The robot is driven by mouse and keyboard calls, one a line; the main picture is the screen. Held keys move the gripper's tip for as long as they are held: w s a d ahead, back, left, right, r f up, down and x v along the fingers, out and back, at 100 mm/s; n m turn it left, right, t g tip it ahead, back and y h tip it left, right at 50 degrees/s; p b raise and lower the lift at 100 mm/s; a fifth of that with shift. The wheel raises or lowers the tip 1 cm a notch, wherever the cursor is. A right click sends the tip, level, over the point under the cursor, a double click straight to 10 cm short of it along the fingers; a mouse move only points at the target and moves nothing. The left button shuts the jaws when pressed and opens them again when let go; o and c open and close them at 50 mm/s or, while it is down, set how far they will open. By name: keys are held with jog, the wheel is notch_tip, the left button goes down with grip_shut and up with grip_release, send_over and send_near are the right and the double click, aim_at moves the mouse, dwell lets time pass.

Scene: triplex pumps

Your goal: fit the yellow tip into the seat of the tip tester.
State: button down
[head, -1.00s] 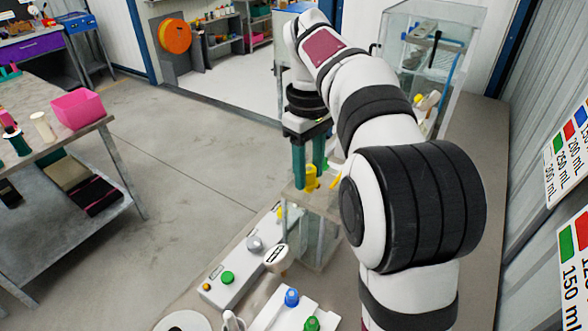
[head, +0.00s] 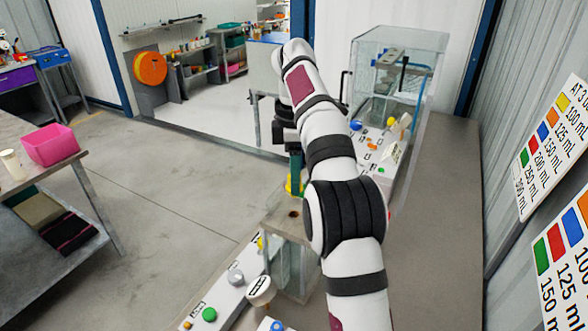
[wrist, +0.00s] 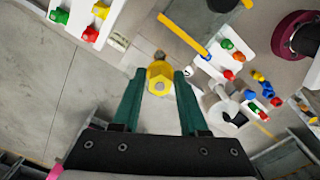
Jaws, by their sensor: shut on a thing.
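My gripper (wrist: 159,96) is shut on the yellow tip (wrist: 159,75), with a dark green finger on either side of it in the wrist view. In the head view the gripper (head: 295,180) points down and the yellow tip (head: 293,188) shows at the finger ends, partly hidden by my arm. The tip appears above or behind the brown top of a clear box; the gap cannot be judged. I cannot tell for sure which device is the tip tester, and its seat is not clearly visible.
The clear box (head: 283,262) has a dark hole in its top. A white panel (head: 225,296) with a green button and grey knob stands beside it. Another panel (head: 372,150) with coloured parts lies farther back. A glass cabinet (head: 400,60) stands behind. Bare bench (head: 440,200) runs right.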

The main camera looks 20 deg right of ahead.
jog(key=shift+f, duration=2.05)
jog(key=shift+f, duration=1.45)
jog(key=shift+c, duration=1.8)
grip_release()
jog(key=shift+f, duration=0.1)
notch_tip(320, 180, up, 7)
jog(key=shift+r, duration=0.3)
